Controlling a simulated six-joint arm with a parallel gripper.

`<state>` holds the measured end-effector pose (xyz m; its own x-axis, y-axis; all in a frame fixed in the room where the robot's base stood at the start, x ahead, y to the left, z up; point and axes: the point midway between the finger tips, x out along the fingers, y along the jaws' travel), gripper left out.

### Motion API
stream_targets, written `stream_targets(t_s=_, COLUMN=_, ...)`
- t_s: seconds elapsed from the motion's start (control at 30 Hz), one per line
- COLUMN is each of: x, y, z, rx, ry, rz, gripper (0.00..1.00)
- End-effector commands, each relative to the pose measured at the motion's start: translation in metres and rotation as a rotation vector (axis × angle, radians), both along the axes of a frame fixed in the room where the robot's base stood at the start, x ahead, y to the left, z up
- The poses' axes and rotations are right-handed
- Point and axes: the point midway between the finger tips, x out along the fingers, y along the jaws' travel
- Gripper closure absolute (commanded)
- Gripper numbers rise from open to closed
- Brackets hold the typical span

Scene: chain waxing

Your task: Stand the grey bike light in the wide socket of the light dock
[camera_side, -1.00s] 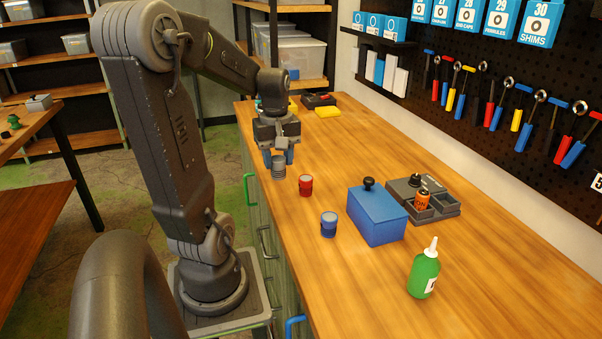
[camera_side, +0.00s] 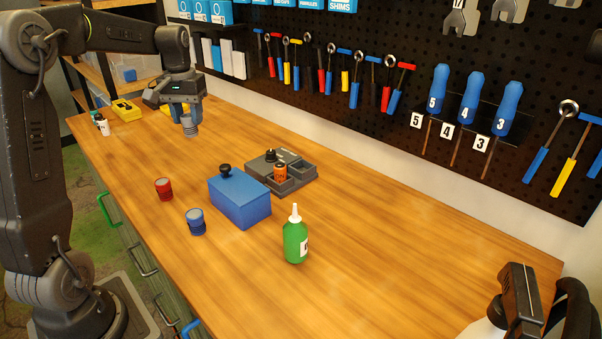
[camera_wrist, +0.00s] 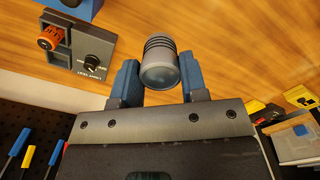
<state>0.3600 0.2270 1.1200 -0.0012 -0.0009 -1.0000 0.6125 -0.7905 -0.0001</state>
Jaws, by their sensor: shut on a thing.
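The grey bike light (camera_side: 189,126) is a ribbed cylinder hanging below my gripper (camera_side: 186,108), apparently above the bench. In the wrist view my gripper (camera_wrist: 160,78) has its blue fingers shut on the light (camera_wrist: 160,62), whose round end faces the camera. The dark grey light dock (camera_side: 300,183) lies nearer the side camera, to the right of the light and apart from it. It has a black knob, an orange cylinder (camera_side: 280,173) standing in it and open recesses. The wrist view shows the dock (camera_wrist: 78,67) at upper left; its wide socket is not clear.
A blue box (camera_side: 240,199) with a black knob stands beside the dock. A red jar (camera_side: 164,189), a blue jar (camera_side: 196,222) and a green bottle (camera_side: 295,241) stand nearer. Yellow items lie behind my gripper. A tool pegboard (camera_side: 330,50) runs along the back.

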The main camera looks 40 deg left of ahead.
Motion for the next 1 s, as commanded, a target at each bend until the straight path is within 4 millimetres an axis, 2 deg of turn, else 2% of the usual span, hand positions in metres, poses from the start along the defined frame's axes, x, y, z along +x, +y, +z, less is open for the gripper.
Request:
stream_targets(t_s=0.03, x=0.028, y=-0.009, z=-0.003, rx=-0.002, ry=0.002, rz=-0.109, gripper=0.84)
stream_targets(t_s=0.1, x=0.058, y=-0.022, z=-0.004, rx=-0.002, ry=0.002, rz=-0.245, gripper=0.84)
stream_targets(t_s=0.2, x=0.094, y=-0.042, z=-0.009, rx=-0.002, ry=0.002, rz=-0.412, gripper=0.84)
stream_targets(t_s=0.3, x=0.119, y=-0.059, z=-0.012, rx=-0.001, ry=0.0, rz=-0.535, gripper=0.84)
stream_targets(t_s=0.4, x=0.134, y=-0.071, z=-0.015, rx=-0.001, ry=0.0, rz=-0.614, gripper=0.84)
stream_targets(t_s=0.57, x=0.148, y=-0.086, z=-0.022, rx=-0.001, ry=0.0, rz=-0.665, gripper=0.84)
stream_targets(t_s=1.0, x=0.2, y=-0.157, z=-0.075, rx=0.0, ry=0.0, rz=-0.665, gripper=0.84)
